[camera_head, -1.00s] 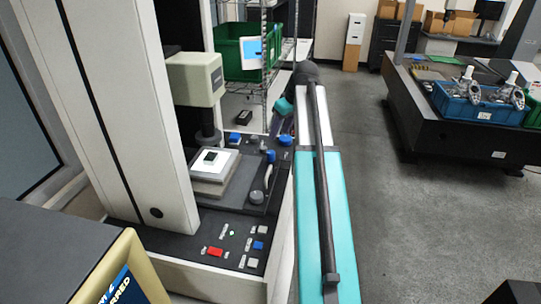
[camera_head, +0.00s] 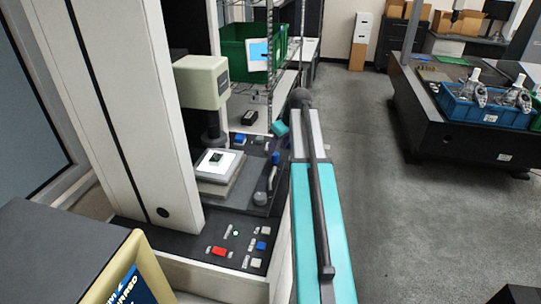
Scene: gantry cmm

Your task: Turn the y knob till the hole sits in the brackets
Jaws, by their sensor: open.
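The measuring machine's dark base carries a small stage (camera_head: 212,187) with a white lit plate (camera_head: 226,170) and a small dark part (camera_head: 214,156) on it. The beige head (camera_head: 201,82) stands above. Blue knobs show behind the stage (camera_head: 240,138) and at its right (camera_head: 276,158); a dark round knob (camera_head: 261,199) sits at the front right. I cannot tell which one is the y knob. No hole or brackets can be made out. My arm reaches along the machine's right side, and its bent far end hides my gripper.
A front panel has a red button (camera_head: 219,252) and several other buttons. A beige-framed unit (camera_head: 130,275) stands at the lower left. A wire rack with a green bin (camera_head: 237,62) and a small lit screen (camera_head: 258,54) is behind. Open floor (camera_head: 390,220) lies to the right.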

